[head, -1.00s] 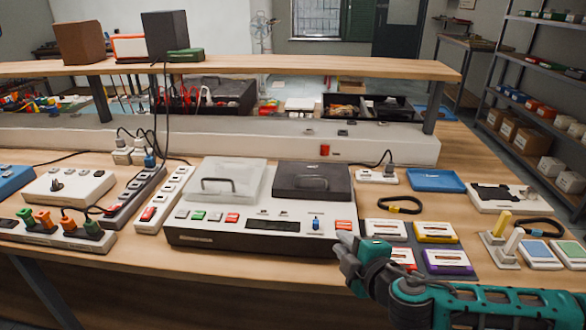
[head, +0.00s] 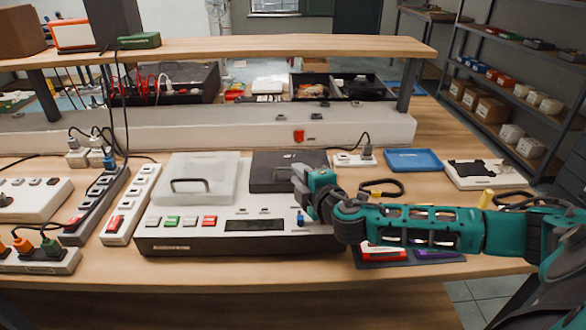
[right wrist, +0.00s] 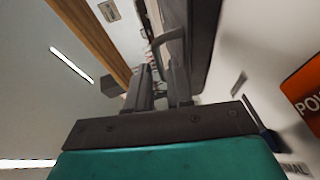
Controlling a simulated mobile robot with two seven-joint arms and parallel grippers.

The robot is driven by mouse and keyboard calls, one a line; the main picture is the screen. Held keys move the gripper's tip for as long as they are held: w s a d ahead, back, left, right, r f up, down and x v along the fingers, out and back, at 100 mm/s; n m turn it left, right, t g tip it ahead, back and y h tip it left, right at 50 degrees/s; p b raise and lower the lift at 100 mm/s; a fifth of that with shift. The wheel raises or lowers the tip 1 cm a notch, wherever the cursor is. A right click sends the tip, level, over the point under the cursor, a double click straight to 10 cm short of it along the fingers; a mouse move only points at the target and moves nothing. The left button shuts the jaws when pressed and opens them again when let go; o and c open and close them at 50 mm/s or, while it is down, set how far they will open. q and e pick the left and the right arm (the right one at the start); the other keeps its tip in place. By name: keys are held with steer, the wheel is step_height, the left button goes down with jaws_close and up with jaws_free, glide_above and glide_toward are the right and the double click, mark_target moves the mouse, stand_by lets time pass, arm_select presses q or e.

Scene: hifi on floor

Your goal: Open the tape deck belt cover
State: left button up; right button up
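The tape deck (head: 210,243) is a white and dark machine on the workbench. Its top carries a clear lid (head: 215,170) with a dark handle on the left and a dark cover (head: 268,170) on the right; both look closed. Which one is the belt cover I cannot tell from any label. My right gripper (head: 298,178) is over the front right part of the dark cover and partly hides it. In the right wrist view, the fingers (right wrist: 162,82) are apart, with a dark handle (right wrist: 168,36) just beyond their tips. My left gripper is out of view.
Power strips (head: 132,205) stand left of the deck. A raised shelf (head: 220,48) runs behind it. A blue tray (head: 412,160) and a black belt loop (head: 382,188) lie to the right. My right forearm hides part of the cassettes (head: 383,253) at the front right.

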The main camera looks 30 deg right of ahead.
steer(key=shift+x, duration=2.15)
jaws_close()
